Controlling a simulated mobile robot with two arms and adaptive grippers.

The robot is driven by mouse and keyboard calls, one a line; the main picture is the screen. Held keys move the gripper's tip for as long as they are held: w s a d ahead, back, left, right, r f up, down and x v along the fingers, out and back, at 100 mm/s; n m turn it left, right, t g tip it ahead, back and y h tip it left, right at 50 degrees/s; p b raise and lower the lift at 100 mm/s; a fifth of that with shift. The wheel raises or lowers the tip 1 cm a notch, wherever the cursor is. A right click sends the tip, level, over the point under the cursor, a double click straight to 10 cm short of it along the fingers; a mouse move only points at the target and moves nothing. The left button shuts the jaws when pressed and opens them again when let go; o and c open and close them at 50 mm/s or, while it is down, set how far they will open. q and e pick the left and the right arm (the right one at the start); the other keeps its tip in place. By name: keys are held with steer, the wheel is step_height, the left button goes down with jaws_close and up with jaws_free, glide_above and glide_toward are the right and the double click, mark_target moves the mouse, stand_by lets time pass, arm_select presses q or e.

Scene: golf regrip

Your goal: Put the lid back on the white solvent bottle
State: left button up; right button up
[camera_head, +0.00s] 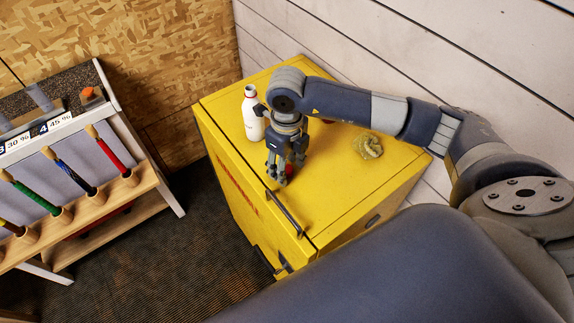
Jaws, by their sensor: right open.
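The white solvent bottle (252,118) stands upright near the left edge of the yellow cabinet top. No red cap shows on its narrow neck. A small red thing, which looks like the lid (290,170), lies on the cabinet top, partly hidden behind my right gripper's fingers. My right gripper (276,178) points down over the cabinet just in front of the bottle, with its fingers open and close beside the red thing. I cannot tell whether they touch it. My left gripper is not in view.
A crumpled yellowish cloth or sponge (367,146) lies on the yellow cabinet (340,190), right of my gripper. Some red shows behind my right arm. The cabinet front has a dark handle (284,213). A rack (100,197) with several colored golf grips stands at left.

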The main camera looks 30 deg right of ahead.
mark_target(287, 169)
steer(key=shift+f, duration=0.1)
steer(key=c, duration=0.8)
step_height(287, 169, up, 9)
steer(key=b, duration=0.2)
steer(key=shift+b, duration=0.35)
steer(key=shift+r, duration=0.55)
